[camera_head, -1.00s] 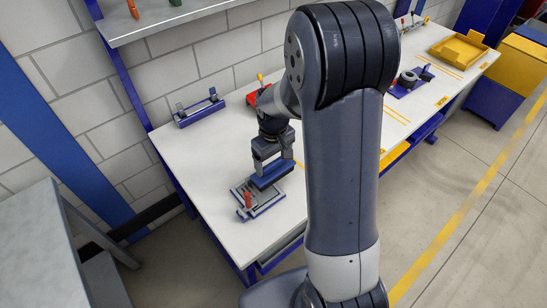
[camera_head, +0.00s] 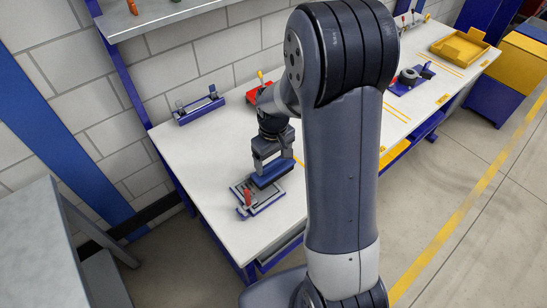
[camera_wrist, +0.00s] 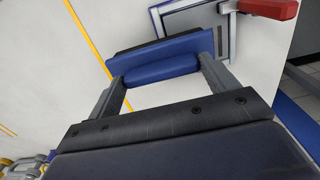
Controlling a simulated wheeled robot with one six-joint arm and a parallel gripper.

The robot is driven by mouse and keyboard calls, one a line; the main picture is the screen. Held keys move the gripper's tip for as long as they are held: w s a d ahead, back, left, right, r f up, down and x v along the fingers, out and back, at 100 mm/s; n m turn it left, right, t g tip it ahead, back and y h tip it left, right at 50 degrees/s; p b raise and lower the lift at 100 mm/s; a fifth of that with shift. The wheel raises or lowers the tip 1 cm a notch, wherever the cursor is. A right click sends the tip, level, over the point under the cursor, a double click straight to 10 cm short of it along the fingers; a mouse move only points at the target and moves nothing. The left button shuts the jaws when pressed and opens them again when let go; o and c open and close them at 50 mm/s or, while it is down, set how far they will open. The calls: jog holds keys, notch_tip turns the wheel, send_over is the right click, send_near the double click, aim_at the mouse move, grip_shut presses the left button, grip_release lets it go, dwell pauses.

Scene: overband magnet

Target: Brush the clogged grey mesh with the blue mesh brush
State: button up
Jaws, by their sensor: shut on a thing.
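My gripper (camera_head: 270,168) is shut on the blue mesh brush (camera_head: 273,175), over the left part of the workbench. In the wrist view the fingers of my gripper (camera_wrist: 163,70) clasp the brush's blue grip (camera_wrist: 165,66), and its wider blue body with a dark edge (camera_wrist: 160,48) lies beyond. The grey mesh fixture (camera_head: 264,198), with a blue edge and a red clamp handle (camera_head: 248,198), lies flat below the brush. The brush covers its far part. I cannot tell whether the bristles touch the mesh. Part of the fixture's grey frame (camera_wrist: 226,40) shows in the wrist view.
A blue rack (camera_head: 199,107) stands at the bench's back left, with a red item (camera_head: 260,92) beside it. A blue fixture with a dark roll (camera_head: 409,78) and a yellow tray (camera_head: 459,49) are far right. My arm hides the middle of the bench. White bench surface is clear left of the fixture.

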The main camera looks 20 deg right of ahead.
jog(key=shift+f+b, duration=0.45)
jog(key=shift+f, duration=0.2)
jog(key=shift+a, duration=0.1)
jog(key=shift+s+a+r, duration=0.1)
jog(key=shift+s+a, duration=0.1)
jog(key=shift+a, duration=0.3)
jog(key=shift+s+a+r, duration=0.1)
jog(key=shift+s+a, duration=0.1)
jog(key=shift+a, duration=0.25)
jog(key=shift+w+d+f, duration=0.15)
jog(key=shift+w+d, duration=0.05)
jog(key=shift+d, duration=0.35)
jog(key=shift+w+d+f, duration=0.1)
jog(key=shift+w+d, duration=0.05)
jog(key=shift+d, duration=0.35)
jog(key=shift+s+a, duration=0.2)
jog(key=shift+a, duration=0.3)
jog(key=shift+s+a, duration=0.2)
jog(key=shift+a, duration=0.3)
jog(key=shift+w+d+r, duration=0.1)
jog(key=shift+w+d, duration=0.1)
jog(key=shift+d, duration=0.3)
jog(key=shift+w+d, duration=0.2)
jog(key=shift+d, duration=0.3)
jog(key=shift+s+a, duration=0.25)
jog(key=shift+a, duration=0.25)
jog(key=shift+s+a, duration=0.2)
jog(key=shift+a, duration=0.3)
